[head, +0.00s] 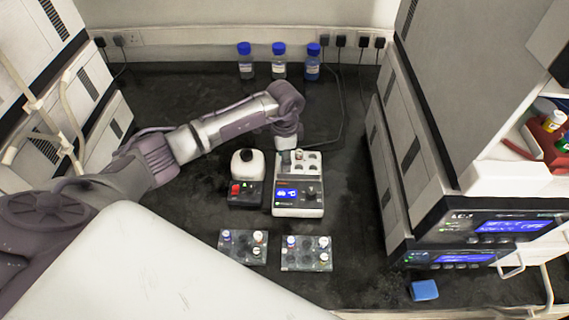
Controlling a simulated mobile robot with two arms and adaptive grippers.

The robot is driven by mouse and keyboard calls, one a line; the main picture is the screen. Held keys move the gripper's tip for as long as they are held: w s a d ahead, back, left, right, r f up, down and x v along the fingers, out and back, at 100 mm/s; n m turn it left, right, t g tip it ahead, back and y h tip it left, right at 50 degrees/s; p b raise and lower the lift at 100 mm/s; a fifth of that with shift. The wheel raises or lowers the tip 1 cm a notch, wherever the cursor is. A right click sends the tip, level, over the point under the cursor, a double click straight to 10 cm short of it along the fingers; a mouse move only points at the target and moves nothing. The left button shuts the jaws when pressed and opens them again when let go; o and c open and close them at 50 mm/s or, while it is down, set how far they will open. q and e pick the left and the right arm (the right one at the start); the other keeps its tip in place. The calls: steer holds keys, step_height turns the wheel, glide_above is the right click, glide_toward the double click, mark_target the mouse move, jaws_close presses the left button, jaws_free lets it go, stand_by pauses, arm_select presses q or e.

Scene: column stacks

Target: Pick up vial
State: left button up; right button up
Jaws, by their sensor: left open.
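Small vials stand in two clear racks on the dark bench. The left rack (241,247) holds a blue-capped vial (227,236) and white-capped vials (257,237). The right rack (307,254) holds a purple-capped vial (291,242) and white-capped ones (323,242). Another vial (300,154) seems to sit in the holes of a white block heater (299,205) with a blue display. My left gripper (286,158) is open and points down at the heater's back left corner, beside that vial. Its fingers are small and partly hidden. I cannot tell whether they touch anything. My right gripper is out of view.
Blue-capped bottles (279,68) line the back wall. Tall instruments (455,215) flank the right. A blue block (424,290) lies at front right. Bench right of the heater is clear.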

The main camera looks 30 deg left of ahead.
arm_select(q)
steer(key=shift+f, duration=1.05)
steer(key=c, duration=0.9)
